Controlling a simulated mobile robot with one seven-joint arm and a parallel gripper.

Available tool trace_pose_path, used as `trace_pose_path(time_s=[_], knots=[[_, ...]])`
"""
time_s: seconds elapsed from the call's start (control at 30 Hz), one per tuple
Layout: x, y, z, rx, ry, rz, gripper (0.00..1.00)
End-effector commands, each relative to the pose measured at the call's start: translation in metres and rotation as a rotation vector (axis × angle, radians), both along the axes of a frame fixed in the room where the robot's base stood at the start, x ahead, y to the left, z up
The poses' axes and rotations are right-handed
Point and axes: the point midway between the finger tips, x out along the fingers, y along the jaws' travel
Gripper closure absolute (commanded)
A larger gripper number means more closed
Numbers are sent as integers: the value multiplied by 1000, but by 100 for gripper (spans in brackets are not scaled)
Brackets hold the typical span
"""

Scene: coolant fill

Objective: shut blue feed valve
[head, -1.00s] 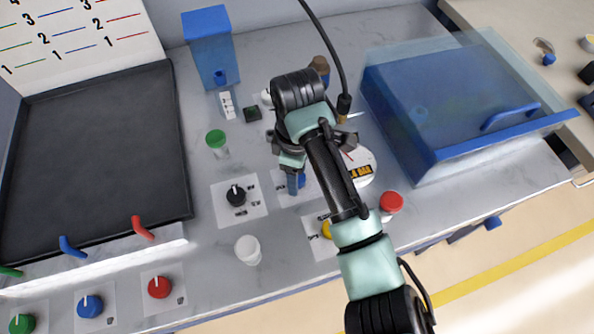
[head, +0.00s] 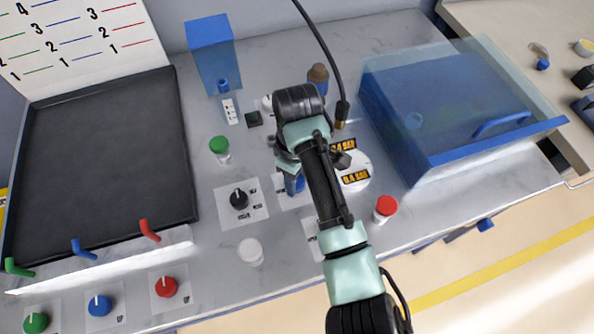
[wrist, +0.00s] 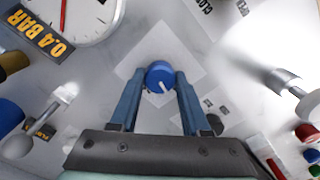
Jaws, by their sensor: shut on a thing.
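The blue feed valve knob (wrist: 160,76) sits on a pale square plate in the middle of the wrist view. A white pointer line on it points down and slightly right. My gripper (wrist: 160,88) is shut on this knob, with one blue finger on each side. In the head view, my gripper (head: 293,184) is low over the counter's middle, and my arm and fingers hide the knob there. "CLOSED"-like lettering shows near the top of the wrist view, partly cut off.
A gauge (wrist: 75,15) with a red needle and a "0.4 BAR" label is close by. A black knob (head: 239,199) and a white-capped piece (head: 250,251) stand left of my gripper; a red button (head: 385,206) stands right. A blue lidded box (head: 440,110) fills the right.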

Motion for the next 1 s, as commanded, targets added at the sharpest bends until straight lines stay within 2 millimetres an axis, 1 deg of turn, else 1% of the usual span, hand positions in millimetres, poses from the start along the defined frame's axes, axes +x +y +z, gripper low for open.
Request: trace_pose_path(time_s=[0.03,1.0], knots=[[-1,1,5,2,3,-44,100],[0,2,3,0,1,-951,100]])
